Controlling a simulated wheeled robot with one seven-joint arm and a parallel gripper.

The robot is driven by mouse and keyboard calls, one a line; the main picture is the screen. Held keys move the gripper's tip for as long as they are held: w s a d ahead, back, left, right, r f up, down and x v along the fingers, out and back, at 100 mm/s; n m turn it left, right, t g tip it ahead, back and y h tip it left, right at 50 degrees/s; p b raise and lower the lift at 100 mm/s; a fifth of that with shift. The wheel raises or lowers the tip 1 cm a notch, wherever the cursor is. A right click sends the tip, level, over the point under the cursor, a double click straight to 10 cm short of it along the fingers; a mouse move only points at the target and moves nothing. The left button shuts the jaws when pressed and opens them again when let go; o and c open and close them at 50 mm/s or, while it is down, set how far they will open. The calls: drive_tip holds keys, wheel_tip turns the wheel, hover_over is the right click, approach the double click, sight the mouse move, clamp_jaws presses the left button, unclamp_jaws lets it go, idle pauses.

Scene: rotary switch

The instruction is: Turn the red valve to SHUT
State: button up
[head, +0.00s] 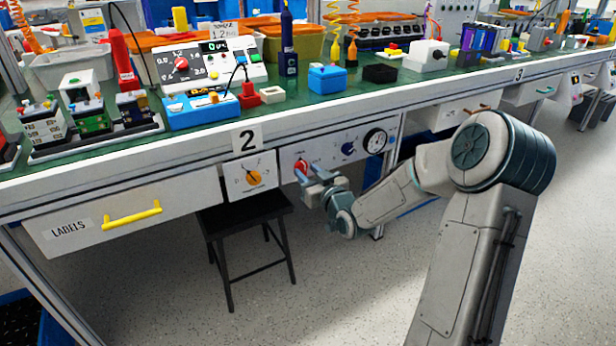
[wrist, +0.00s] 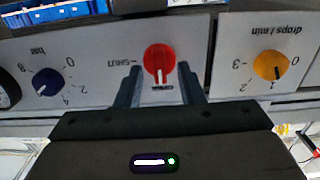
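The red valve (head: 301,166) is a round knob on a white panel under the bench. In the wrist view, which is upside down, the red valve (wrist: 159,60) has a white pointer line aimed at the picture's bottom, towards a small, partly covered label. The SHUT mark (wrist: 122,63) is at its left in that view. My gripper (head: 311,177) is in front of the panel at the knob. In the wrist view my gripper (wrist: 160,80) is open, one finger on each side of the knob, with gaps visible between. Contact cannot be seen.
The same panel has a blue bar knob (wrist: 46,82) and a round gauge (head: 375,141). An orange drops/min knob (wrist: 270,65) is on a neighbouring panel. A black stool (head: 245,215) stands below. A drawer with a yellow handle (head: 132,214) is at left. Open floor lies in front.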

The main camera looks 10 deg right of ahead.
drive_tip(key=shift+w+a, duration=0.1)
drive_tip(key=shift+w, duration=0.15)
clamp_jaws()
